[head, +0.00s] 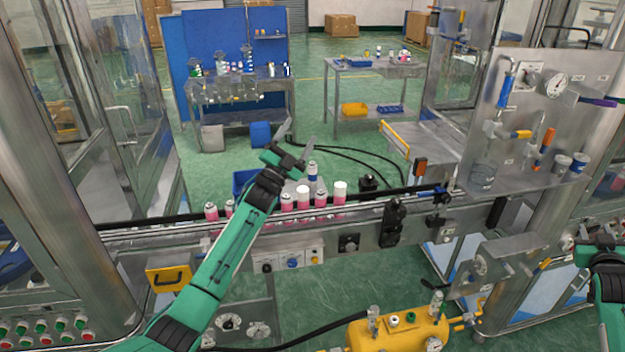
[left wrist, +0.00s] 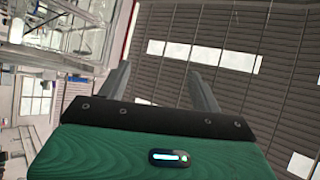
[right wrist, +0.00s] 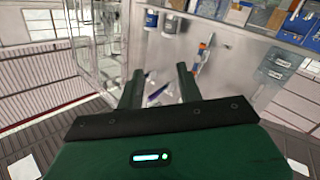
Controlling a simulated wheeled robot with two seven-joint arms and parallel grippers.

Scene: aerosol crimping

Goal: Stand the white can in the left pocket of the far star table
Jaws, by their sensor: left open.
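Several small pink-and-white cans stand in a row along the rail; one (head: 340,192) at its right end has a plain white top. I cannot tell which is the task's white can. My right gripper (right wrist: 160,72) is open and empty, at the right edge of the head view.
A steel rail and conveyor front (head: 375,220) cross the middle. A blue bin (head: 243,181) is behind it. A gauge panel (head: 545,110) stands at right, a yellow tank (head: 400,333) in front. Two benches are at the back, with open green floor between.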

